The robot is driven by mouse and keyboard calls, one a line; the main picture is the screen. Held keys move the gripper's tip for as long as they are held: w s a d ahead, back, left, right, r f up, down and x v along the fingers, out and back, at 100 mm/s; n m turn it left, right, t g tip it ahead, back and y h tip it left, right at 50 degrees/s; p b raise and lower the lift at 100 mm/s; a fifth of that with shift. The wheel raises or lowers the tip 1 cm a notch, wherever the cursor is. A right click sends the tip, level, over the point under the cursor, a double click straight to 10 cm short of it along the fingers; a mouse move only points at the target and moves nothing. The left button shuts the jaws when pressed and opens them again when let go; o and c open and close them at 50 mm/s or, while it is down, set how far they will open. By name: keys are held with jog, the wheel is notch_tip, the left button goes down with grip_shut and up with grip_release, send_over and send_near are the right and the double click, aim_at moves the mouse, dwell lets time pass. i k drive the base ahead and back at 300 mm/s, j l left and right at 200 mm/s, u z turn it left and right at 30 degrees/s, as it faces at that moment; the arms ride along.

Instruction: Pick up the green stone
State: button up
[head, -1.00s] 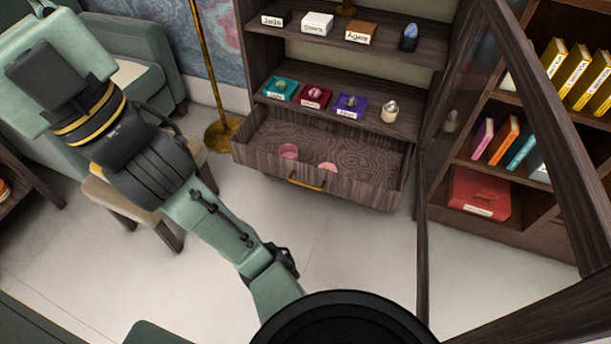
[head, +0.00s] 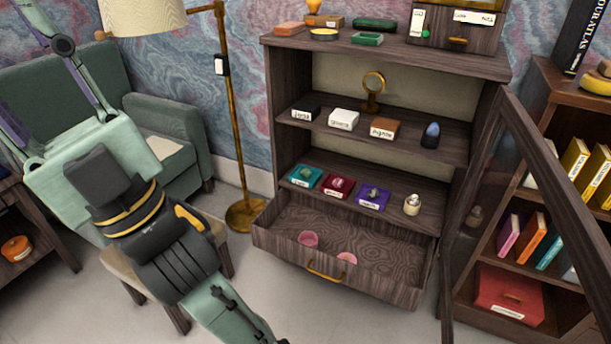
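A small greenish stone (head: 306,172) sits in a teal tray (head: 297,183) at the left of the cabinet's lower shelf; it is small, and its exact colour is hard to tell. A small bright green round thing (head: 425,34) shows on the front of the wooden box on top of the cabinet; I cannot tell whether it is a stone. My gripper is not in view. My arm runs down out of the bottom edge, left of the cabinet.
A red tray (head: 337,188) and a purple tray (head: 372,200) stand beside the teal one. Below, a drawer (head: 375,282) is pulled out with two pink pieces inside. An open glass door (head: 548,190) stands at the right. A floor lamp (head: 236,120) and stool (head: 218,235) are left.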

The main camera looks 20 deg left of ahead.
aim_at(306, 173)
jog(key=i+j, duration=1.1)
